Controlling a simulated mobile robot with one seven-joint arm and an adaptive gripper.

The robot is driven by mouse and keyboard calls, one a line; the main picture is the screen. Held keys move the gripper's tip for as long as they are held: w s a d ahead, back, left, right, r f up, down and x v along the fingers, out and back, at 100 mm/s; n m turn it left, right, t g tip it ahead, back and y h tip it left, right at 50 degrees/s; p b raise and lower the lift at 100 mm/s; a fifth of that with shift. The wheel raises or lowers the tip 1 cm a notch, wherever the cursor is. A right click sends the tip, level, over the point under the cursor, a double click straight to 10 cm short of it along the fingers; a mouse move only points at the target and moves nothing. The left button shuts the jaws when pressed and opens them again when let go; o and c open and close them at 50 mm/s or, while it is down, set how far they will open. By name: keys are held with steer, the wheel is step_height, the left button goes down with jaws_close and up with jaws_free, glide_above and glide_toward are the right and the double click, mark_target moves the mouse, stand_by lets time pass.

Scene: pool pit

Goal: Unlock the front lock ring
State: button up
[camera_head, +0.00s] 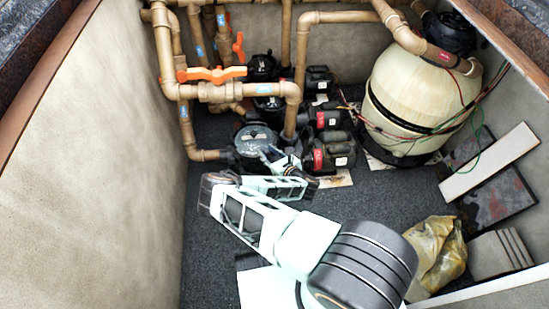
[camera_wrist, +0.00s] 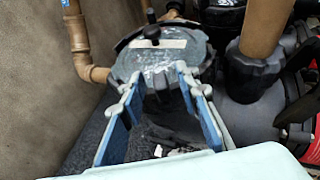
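The front lock ring (camera_wrist: 122,68) is a dark grey ring around the clear round lid (camera_wrist: 150,60) of the nearest pump. In the head view the lid (camera_head: 255,136) sits at the foot of the brown pipes, with my gripper (camera_head: 279,161) at its near right side. In the wrist view my gripper (camera_wrist: 158,86) has two blue-padded fingers spread apart. Their tips reach the near edge of the ring, and a dark lug of the ring shows between them. I cannot tell whether either finger touches it. A black knob (camera_wrist: 151,32) stands on the lid.
Brown pipes with orange valve handles (camera_head: 212,74) rise behind the pump. Black pumps with red labels (camera_head: 332,153) and a large cream filter tank (camera_head: 415,88) stand to the right. A concrete wall (camera_head: 110,150) bounds the left. Dark floor (camera_head: 205,235) is clear beside my arm.

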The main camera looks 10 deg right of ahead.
steer(key=v, duration=1.1)
steer(key=shift+r, duration=0.1)
steer(key=shift+c, duration=0.5)
